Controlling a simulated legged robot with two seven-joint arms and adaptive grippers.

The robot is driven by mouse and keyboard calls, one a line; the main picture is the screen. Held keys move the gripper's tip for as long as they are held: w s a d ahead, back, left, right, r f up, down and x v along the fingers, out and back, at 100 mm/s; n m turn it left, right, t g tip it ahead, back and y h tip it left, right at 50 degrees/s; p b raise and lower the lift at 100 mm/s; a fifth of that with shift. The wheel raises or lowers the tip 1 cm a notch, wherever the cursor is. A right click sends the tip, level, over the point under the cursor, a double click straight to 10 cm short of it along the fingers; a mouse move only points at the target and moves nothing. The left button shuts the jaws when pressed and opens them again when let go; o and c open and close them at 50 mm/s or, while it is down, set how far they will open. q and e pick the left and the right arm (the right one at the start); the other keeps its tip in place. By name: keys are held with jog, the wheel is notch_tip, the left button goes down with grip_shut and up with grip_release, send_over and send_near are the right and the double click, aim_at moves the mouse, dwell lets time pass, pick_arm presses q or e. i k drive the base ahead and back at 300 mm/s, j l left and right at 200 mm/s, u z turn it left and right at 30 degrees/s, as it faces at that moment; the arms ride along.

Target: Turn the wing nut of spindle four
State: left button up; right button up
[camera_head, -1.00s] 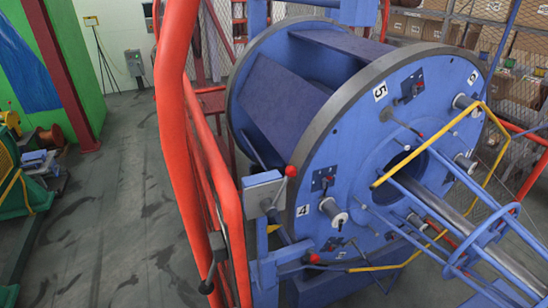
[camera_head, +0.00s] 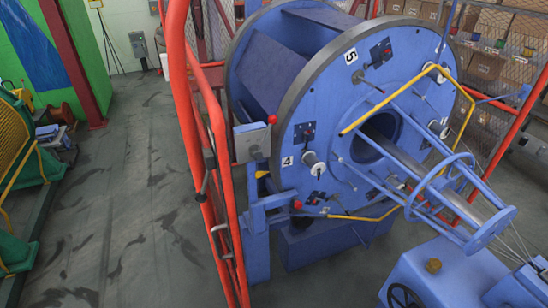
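The blue round plate (camera_head: 345,130) of the strander faces me at the centre right. The number 4 label (camera_head: 287,161) is at its lower left edge. Just right of the label is spindle four (camera_head: 313,163), a light metal hub with a dark handle-like part below it. The wing nut is too small to make out clearly. A small dark panel (camera_head: 304,132) with red marks sits above the spindle. Neither of my grippers is in view.
Red guard rails (camera_head: 205,130) stand left of the plate. A grey box with a red knob (camera_head: 252,142) is close to spindle four. A yellow bent bar (camera_head: 385,105) and blue rods extend in front of the plate. Open grey floor (camera_head: 130,200) lies to the left.

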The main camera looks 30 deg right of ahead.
aim_at(306, 134)
jog(key=i+j+u, duration=0.1)
jog(key=u, duration=0.3)
jog(key=i+j+u, duration=0.1)
jog(key=u, duration=0.25)
jog(key=i+j+u, duration=0.1)
jog(key=j+u, duration=0.15)
jog(key=u, duration=0.15)
jog(key=i+u, duration=0.15)
jog(key=u, duration=0.25)
jog(key=i+j+z, duration=0.25)
jog(key=i, duration=0.2)
jog(key=i+j+z, duration=0.2)
jog(key=i, duration=0.25)
jog(key=i+l+z, duration=0.15)
jog(key=i+z, duration=0.25)
jog(key=i+l+z, duration=0.1)
jog(key=i+z, duration=0.65)
jog(key=i+j+z, duration=0.15)
jog(key=i, duration=1.9)
jog(key=i+z, duration=0.4)
jog(key=i+j+z, duration=0.15)
jog(key=i+z, duration=0.3)
jog(key=i+j+z, duration=0.25)
jog(key=i+z, duration=0.15)
jog(key=z, duration=1.75)
jog(key=l+u, duration=0.15)
jog(key=l, duration=1.25)
jog(key=l+u, duration=0.15)
jog(key=l, duration=1.2)
